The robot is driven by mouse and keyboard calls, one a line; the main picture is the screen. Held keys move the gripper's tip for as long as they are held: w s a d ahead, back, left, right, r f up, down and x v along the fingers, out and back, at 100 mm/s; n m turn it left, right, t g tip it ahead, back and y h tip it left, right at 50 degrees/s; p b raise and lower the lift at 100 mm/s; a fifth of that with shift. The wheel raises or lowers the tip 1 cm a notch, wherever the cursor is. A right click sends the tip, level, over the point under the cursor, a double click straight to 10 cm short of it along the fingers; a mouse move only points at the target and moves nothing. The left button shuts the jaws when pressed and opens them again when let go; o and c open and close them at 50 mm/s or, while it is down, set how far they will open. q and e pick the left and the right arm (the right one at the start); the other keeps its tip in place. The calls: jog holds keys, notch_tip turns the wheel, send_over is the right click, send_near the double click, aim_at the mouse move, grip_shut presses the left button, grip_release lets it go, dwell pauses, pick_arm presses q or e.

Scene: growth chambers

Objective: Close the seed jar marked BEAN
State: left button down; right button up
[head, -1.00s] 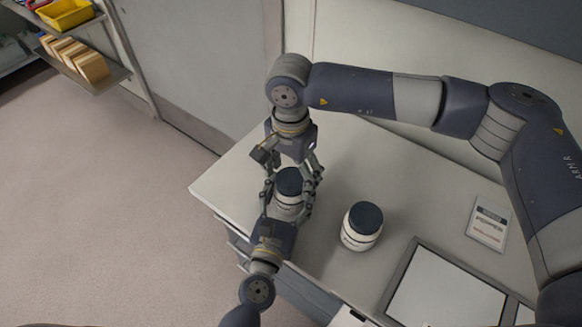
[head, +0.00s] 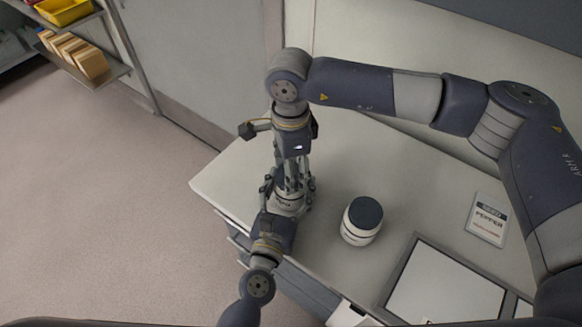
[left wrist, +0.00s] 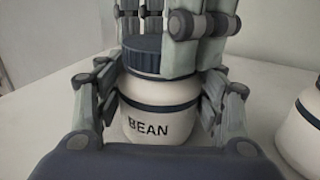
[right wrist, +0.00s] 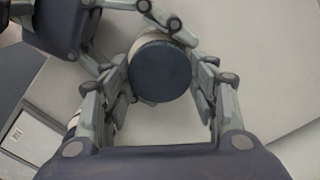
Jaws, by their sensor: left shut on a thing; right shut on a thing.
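The BEAN jar (left wrist: 158,126) stands upright on the counter, white with dark bands, and shows partly between my grippers in the head view (head: 288,202). My left gripper (head: 287,191) is shut on the jar's body, one finger on each side. The dark ribbed lid (left wrist: 142,53) is on the jar's mouth; its right part is hidden behind fingers in the left wrist view. My right gripper (head: 292,181) reaches down from above and is shut on the lid, whose round top shows in the right wrist view (right wrist: 160,72). I cannot tell how tight the lid is.
A second dark-lidded jar (head: 362,221) stands close to the right of the grippers. A PEPPER seed packet (head: 487,220) and a framed white panel (head: 445,287) lie further right. The counter's left edge is near the BEAN jar. Shelves with a yellow bin (head: 64,9) stand far left.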

pick_arm(q)
jog(key=shift+f, duration=0.2)
pick_arm(e)
jog(key=m, duration=0.3)
jog(key=shift+f, duration=0.1)
jog(key=m, duration=0.5)
jog(key=o, duration=1.3)
jog(key=shift+c, duration=0.2)
notch_tip(320, 180, up, 12)
